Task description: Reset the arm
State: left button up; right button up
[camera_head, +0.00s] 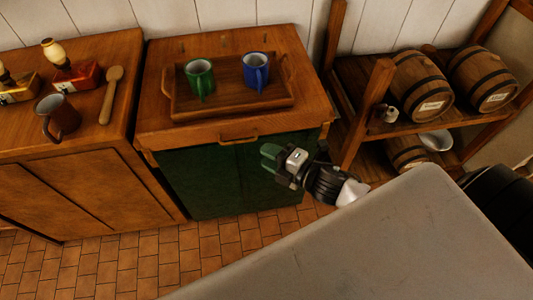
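My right gripper (268,158) is in front of the green lower front of the middle cabinet, below its wooden top. Its green fingertips point left, and it appears to hold nothing. The gap between the fingers is too small to judge. My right forearm runs from it toward the lower right and is partly hidden. My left gripper is not in view.
The middle cabinet (160,125) bears a wooden tray (225,109) with a green mug (200,76) and a blue mug (254,72). Barrels (421,84) fill the right rack. Tiled floor (130,258) is clear.

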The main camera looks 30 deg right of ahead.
dwell(0.3)
jog(key=s+d+f+m+g+h, duration=0.2)
jog(key=s+d+f+m, duration=0.15)
jog(key=f, duration=0.65)
jog(key=s+d+f+m+g+h, duration=0.25)
jog(key=f+m, duration=0.25)
jog(key=f, duration=0.4)
jog(key=s+d+f+m+g+h, duration=0.1)
jog(key=s+d+f+m+h, duration=0.25)
jog(key=f, duration=0.65)
jog(key=s+a+f+m+g, duration=0.2)
jog(key=s+f, duration=0.2)
jog(key=s, duration=0.4)
jog(key=s+a+f+m+g, duration=0.2)
jog(key=s+f, duration=0.3)
jog(key=s, duration=0.4)
jog(key=s+a+f+m+g, duration=0.2)
jog(key=s+f+m+g, duration=0.2)
jog(key=s, duration=0.4)
jog(key=shift+s+f, duration=0.15)
jog(key=shift+f, duration=0.4)
